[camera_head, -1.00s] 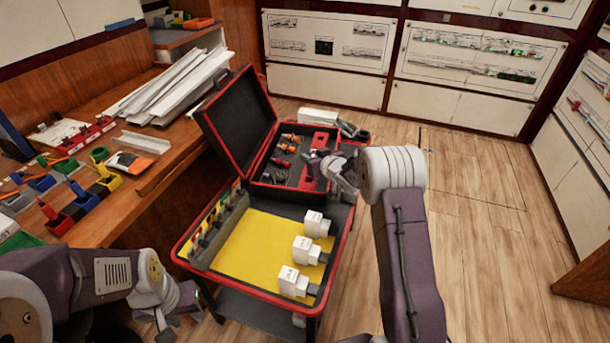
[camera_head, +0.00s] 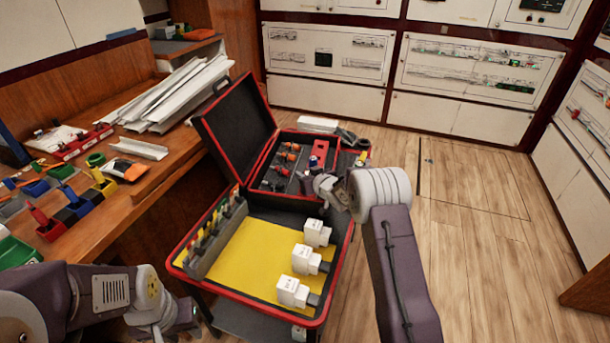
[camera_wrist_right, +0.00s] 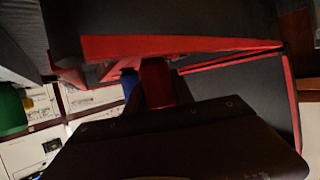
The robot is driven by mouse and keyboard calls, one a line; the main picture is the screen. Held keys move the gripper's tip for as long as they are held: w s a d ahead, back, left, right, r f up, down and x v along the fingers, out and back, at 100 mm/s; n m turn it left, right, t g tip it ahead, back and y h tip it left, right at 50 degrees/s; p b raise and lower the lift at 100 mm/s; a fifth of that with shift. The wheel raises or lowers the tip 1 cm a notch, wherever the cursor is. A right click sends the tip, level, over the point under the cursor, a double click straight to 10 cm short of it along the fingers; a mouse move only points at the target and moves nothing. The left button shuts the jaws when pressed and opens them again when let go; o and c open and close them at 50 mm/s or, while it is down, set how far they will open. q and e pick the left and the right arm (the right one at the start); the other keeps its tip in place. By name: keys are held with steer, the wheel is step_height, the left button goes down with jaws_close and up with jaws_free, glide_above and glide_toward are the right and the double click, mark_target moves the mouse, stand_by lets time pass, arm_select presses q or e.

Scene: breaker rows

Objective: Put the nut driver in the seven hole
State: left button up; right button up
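A grey rack (camera_head: 217,237) stands along the left side of the yellow-floored case tray and holds several upright drivers with coloured handles. Its hole numbers are too small to read. I cannot tell which tool is the nut driver. My right gripper (camera_head: 322,186) is at the right edge of the case's tool insert, near a red piece (camera_head: 319,150); its fingers are not clear. In the right wrist view a red upright piece (camera_wrist_right: 157,84) shows behind a dark part; I cannot tell whether it is held. My left gripper (camera_head: 178,318) is low at the left, outside the tray.
Three white breakers (camera_head: 308,260) stand along the tray's right side; the yellow floor (camera_head: 250,250) is bare between them and the rack. The open black lid (camera_head: 235,125) rises at the back left. The workbench (camera_head: 180,155) with bins is at left.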

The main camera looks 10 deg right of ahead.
steer(key=shift+r, duration=0.1)
steer(key=shift+s+r, duration=0.1)
steer(key=shift+r, duration=0.05)
steer(key=p+v, duration=0.3)
steer(key=v, duration=0.9)
